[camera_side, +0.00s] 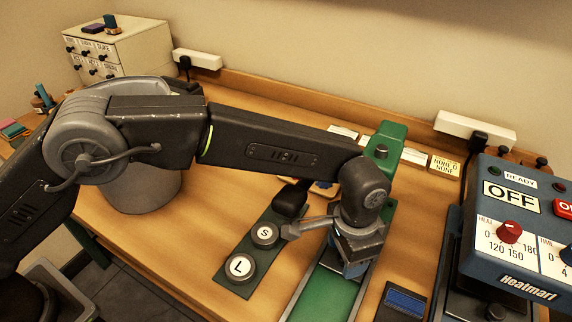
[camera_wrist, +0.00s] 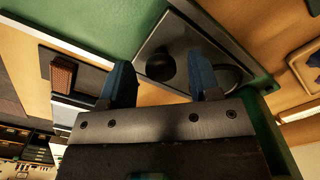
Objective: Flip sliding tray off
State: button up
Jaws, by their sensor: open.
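My gripper (camera_side: 352,266) points down over the long green base (camera_side: 322,298) in the side view and hides part of it. In the wrist view my gripper (camera_wrist: 162,78) is open, with two blue fingers apart and nothing held between them. A grey metal plate, which looks like the sliding tray (camera_wrist: 186,38), lies on the green base (camera_wrist: 132,14) beyond the fingers. It carries a dark round knob (camera_wrist: 160,66) and a dark disc, partly hidden by the right finger. I cannot tell whether a finger touches the plate.
Round S (camera_side: 265,234) and L (camera_side: 240,267) pieces sit on a green strip left of my gripper. A blue Heatmari box (camera_side: 520,225) showing OFF stands at the right. A green upright (camera_side: 383,150) rises behind my arm. A dark blue-topped block (camera_side: 403,302) lies nearby.

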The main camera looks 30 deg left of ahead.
jog(key=s, duration=0.9)
notch_tip(320, 180, up, 14)
jog(key=f+g+y, duration=0.1)
jog(key=f, duration=0.3)
jog(key=f+g+y, duration=0.1)
jog(key=f, duration=0.4)
jog(key=f+g+y, duration=0.1)
jog(key=f, duration=0.3)
jog(key=shift+w+d+f, duration=0.15)
jog(key=shift+w+d, duration=0.05)
jog(key=shift+w, duration=0.15)
jog(key=s, duration=0.4)
jog(key=shift+s+f, duration=0.25)
jog(key=shift+s, duration=0.1)
jog(key=v, duration=1.3)
jog(key=a+r+n+t+h, duration=0.2)
jog(key=a+r+t+h, duration=0.1)
jog(key=a+r, duration=1.1)
jog(key=shift+a+r+t+h, duration=0.15)
jog(key=shift+r+t+h, duration=0.1)
jog(key=shift+t+h, duration=0.15)
